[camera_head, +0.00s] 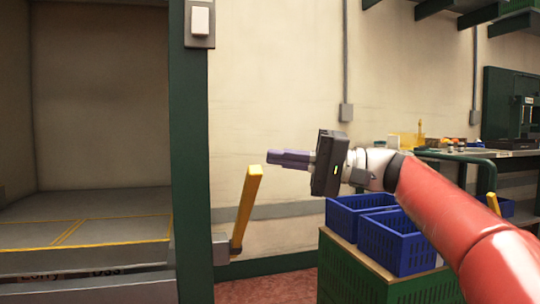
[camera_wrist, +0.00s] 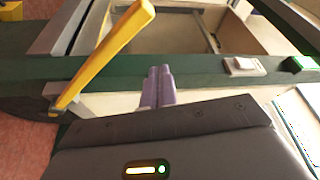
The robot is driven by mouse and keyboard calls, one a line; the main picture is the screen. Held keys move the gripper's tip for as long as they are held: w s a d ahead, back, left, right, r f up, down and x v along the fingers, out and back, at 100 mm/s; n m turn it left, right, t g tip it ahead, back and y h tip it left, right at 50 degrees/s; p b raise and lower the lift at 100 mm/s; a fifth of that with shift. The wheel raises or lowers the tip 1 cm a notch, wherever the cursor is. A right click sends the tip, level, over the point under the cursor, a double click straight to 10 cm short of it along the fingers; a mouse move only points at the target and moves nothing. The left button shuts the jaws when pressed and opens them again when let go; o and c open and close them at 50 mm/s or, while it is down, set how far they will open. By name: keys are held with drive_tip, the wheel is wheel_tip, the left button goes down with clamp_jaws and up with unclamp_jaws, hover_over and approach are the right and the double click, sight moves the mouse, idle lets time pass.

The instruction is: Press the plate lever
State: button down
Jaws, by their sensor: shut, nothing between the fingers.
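The yellow lever (camera_head: 246,208) rises from a grey bracket low on the dark green post and leans slightly to the right at its top. In the wrist view the yellow lever (camera_wrist: 108,50) crosses the left side, running up to the right. My gripper (camera_head: 270,158) is shut and empty, with its purple fingers pointing left. In the head view its tips appear just right of and a little above the lever's top, with a gap. In the wrist view the fingers of my gripper (camera_wrist: 160,70) show together, right of the lever. The grey plate (camera_head: 100,232) with yellow lines lies left of the post.
The green post (camera_head: 192,150) carries a white switch (camera_head: 200,21) near its top. Blue crates (camera_head: 398,240) stand on a green cabinet (camera_head: 350,275) below my arm. A workbench (camera_head: 480,153) with small items is at the right. The wall behind the lever is clear.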

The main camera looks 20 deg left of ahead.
drive_tip(key=v, duration=0.6)
drive_tip(key=shift+w+f, duration=0.35)
drive_tip(key=shift+d, duration=0.1)
